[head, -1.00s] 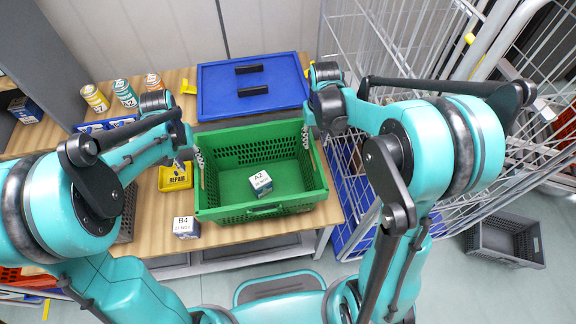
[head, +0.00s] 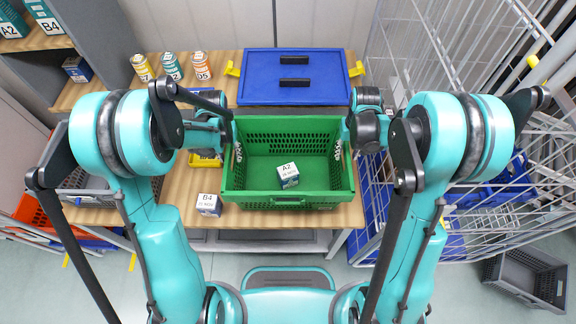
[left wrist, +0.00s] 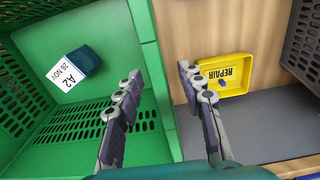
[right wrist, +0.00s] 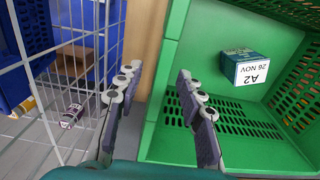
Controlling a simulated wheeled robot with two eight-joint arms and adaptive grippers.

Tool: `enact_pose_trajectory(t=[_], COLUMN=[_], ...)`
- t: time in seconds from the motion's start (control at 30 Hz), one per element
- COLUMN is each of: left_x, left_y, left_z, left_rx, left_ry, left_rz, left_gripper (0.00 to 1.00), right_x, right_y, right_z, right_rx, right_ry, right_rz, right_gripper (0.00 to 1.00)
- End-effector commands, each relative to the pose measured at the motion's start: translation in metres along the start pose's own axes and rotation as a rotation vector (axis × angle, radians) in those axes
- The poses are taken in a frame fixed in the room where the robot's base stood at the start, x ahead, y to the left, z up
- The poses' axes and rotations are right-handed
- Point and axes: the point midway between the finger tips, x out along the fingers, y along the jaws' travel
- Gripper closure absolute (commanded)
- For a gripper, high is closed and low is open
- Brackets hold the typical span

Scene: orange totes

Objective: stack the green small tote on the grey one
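The green small tote (head: 344,180) sits on the wooden table, with a small box marked A2 (head: 288,175) inside. My left gripper (head: 237,150) is at its left wall. In the left wrist view the fingers (left wrist: 158,76) are apart, with the green rim between them. My right gripper (head: 338,148) is at its right wall. In the right wrist view its fingers (right wrist: 157,75) are also apart, either side of the green rim. A grey tote (head: 525,279) stands empty on the floor at the right. Another grey tote (head: 92,217) is at the left, partly hidden by my left arm.
A blue lidded tote (head: 294,76) stands behind the green one. A yellow REPAIR tray (left wrist: 227,75) and a B4 box (head: 209,204) lie to its left. Several cans (head: 172,67) stand at the back left. A wire cage cart (head: 455,60) rises close on the right.

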Motion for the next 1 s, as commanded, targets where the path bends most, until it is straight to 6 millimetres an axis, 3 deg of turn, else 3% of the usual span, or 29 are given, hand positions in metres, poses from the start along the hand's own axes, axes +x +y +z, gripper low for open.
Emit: enact_pose_trajectory(t=[0.37,0.53,1.0], left_x=[0.0065,0.0064,0.0049], left_y=[0.0000,0.0000,-0.0001], left_z=[0.0004,0.0004,0.0003], left_rx=[0.000,0.000,0.000], left_ry=[0.000,0.000,0.000], left_rz=[0.000,0.000,0.000], left_gripper=[0.61,1.00,1.00], right_x=[0.0065,0.0063,0.0048], right_y=[0.0000,0.0000,0.0002], right_z=[0.0004,0.0004,0.0004], right_rx=[0.000,0.000,0.000], right_ry=[0.000,0.000,0.000], right_rz=[0.000,0.000,0.000], right_gripper=[0.62,1.00,1.00])
